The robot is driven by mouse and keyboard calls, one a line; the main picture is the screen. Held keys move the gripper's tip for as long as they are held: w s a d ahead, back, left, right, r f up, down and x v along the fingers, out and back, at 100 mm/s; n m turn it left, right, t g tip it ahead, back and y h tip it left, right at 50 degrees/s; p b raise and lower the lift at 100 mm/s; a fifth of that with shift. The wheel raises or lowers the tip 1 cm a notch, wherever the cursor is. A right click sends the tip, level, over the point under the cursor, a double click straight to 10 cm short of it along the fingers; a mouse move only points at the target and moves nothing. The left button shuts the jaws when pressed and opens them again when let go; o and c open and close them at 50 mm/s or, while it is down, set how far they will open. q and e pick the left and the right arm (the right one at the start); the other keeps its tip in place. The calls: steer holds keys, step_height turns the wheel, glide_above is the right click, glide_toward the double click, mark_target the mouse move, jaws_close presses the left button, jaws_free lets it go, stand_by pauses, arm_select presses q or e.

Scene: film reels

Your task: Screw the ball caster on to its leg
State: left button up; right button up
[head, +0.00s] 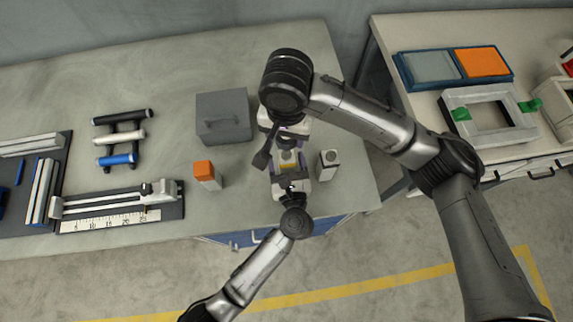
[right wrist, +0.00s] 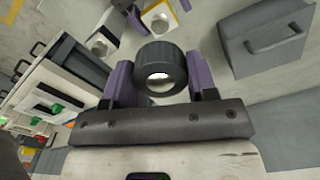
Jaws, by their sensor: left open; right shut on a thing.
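In the right wrist view my right gripper (right wrist: 158,88) is shut on a dark, ridged round piece with a shiny centre, which looks like the ball caster (right wrist: 160,57). In the head view my right gripper is mostly hidden under its own arm. My left gripper (head: 288,163) is open, its fingers either side of a pale block with a yellow top (head: 287,157), perhaps the leg. This block also shows in the right wrist view (right wrist: 158,17), with a round opening. The caster is apart from it. I cannot tell whether the left fingers touch the block.
A pale block with a round opening (head: 328,164) stands to the right, an orange-topped block (head: 205,175) to the left. A grey box with a handle (head: 223,117) stands behind. A roller rack (head: 122,137) and a ruled splicer (head: 110,207) lie farther left. The back-left tabletop is clear.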

mark_target(286, 154)
arm_select(q)
steer(key=shift+w, duration=0.1)
steer(key=c, duration=1.3)
jaws_close()
arm_select(e)
steer(key=shift+f, duration=2.55)
